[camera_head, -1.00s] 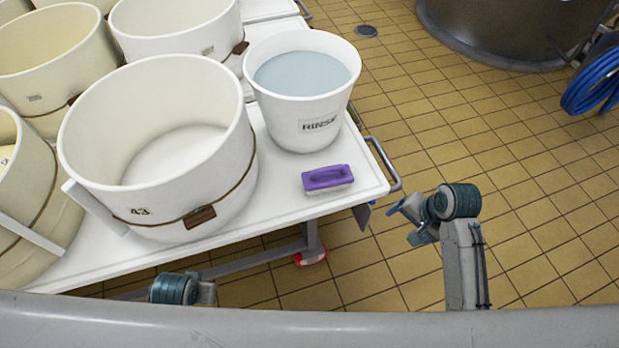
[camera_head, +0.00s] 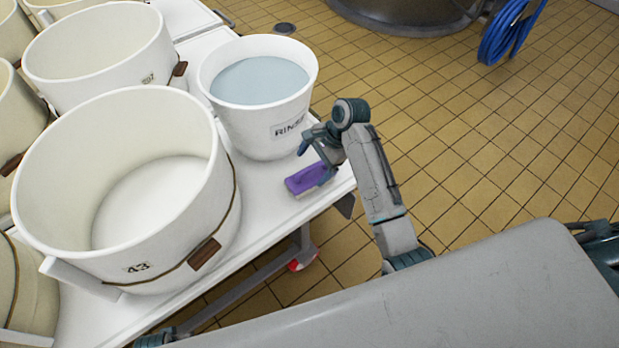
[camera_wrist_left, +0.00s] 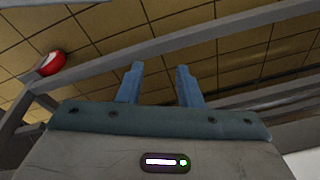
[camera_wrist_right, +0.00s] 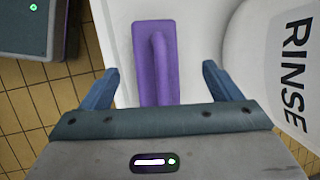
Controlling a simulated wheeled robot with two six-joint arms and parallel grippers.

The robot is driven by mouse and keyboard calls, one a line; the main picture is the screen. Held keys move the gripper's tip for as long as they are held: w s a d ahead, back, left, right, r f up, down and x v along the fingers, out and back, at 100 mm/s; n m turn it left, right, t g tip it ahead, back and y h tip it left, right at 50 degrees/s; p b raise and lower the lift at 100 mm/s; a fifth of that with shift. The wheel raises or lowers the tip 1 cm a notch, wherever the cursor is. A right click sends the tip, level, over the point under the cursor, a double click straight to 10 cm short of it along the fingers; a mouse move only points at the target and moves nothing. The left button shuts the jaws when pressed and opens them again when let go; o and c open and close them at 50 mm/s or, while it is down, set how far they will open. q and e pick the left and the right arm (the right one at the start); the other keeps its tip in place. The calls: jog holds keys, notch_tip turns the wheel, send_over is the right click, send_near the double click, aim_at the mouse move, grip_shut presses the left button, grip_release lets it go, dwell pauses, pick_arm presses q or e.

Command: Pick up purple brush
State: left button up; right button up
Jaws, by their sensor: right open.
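The purple brush (camera_head: 308,179) lies on the white table top near its right corner, in front of the rinse bucket. In the right wrist view the brush (camera_wrist_right: 157,62) points away from me, with its raised handle between the lines of my two fingers. My right gripper (camera_head: 314,147) is open and empty, just above and behind the brush in the head view; its fingers (camera_wrist_right: 158,88) straddle the near end of the brush in the picture. My left gripper (camera_wrist_left: 160,84) is open and empty, low by the table's frame; only part of that arm shows in the head view.
The white rinse bucket (camera_head: 258,118) with water stands right behind the brush, close to my right gripper. A large white vat marked 43 (camera_head: 120,185) fills the table's left. The table edge (camera_head: 275,229) is in front; tiled floor (camera_head: 470,150) is free to the right.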

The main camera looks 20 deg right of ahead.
aim_at(306, 178)
jog(key=x, duration=0.4)
jog(key=shift+s+d+f, duration=0.15)
jog(key=shift+s+f, duration=0.1)
jog(key=shift+f, duration=0.4)
pick_arm(q)
jog(key=shift+w+r, duration=0.25)
jog(key=shift+r, duration=0.65)
pick_arm(e)
jog(key=shift+c, duration=0.4)
pick_arm(q)
jog(key=shift+s+f, duration=0.1)
jog(key=shift+s, duration=0.05)
pick_arm(e)
jog(key=c, duration=1.1)
